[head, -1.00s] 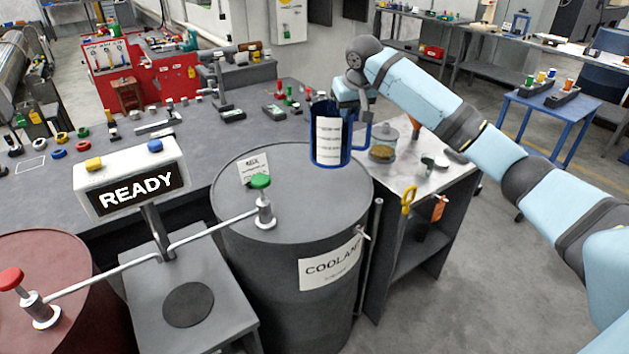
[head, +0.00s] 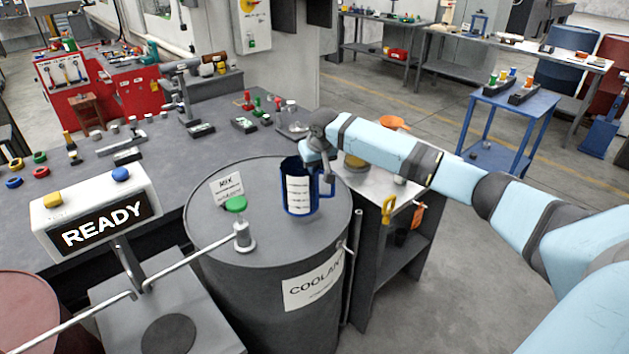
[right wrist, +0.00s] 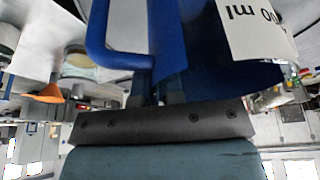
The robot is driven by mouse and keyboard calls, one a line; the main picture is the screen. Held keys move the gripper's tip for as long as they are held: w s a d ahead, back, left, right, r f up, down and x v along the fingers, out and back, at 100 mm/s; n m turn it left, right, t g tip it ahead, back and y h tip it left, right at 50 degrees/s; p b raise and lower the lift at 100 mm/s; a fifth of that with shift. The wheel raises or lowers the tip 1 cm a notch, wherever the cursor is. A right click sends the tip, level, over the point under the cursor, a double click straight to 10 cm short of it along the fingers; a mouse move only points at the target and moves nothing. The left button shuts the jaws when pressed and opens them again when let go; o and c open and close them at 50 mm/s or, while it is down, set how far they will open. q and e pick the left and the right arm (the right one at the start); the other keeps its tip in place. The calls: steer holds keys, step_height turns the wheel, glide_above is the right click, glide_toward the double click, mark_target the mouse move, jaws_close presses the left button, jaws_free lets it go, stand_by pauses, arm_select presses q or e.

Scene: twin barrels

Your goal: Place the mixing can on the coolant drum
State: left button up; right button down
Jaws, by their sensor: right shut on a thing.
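The mixing can (head: 298,190) is a blue cup with a white scale label and a handle on its right side. My right gripper (head: 317,167) is shut on it near the rim. The can is upright over the right part of the coolant drum's top. I cannot tell whether its base touches. The coolant drum (head: 270,290) is dark grey with a "COOLANT" label, partly cut off. In the right wrist view the blue can (right wrist: 205,50) fills the upper middle, with the gripper fingers (right wrist: 158,92) against it. My left gripper is out of view.
A "READY" sign (head: 97,215) stands at left. A side table (head: 392,200) with jars is right behind the drum.

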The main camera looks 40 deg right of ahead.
step_height(320, 180, down, 5)
stand_by(0.4)
steer(key=c, duration=1.2)
jaws_free()
steer(key=shift+c, duration=0.2)
steer(key=v, duration=1.2)
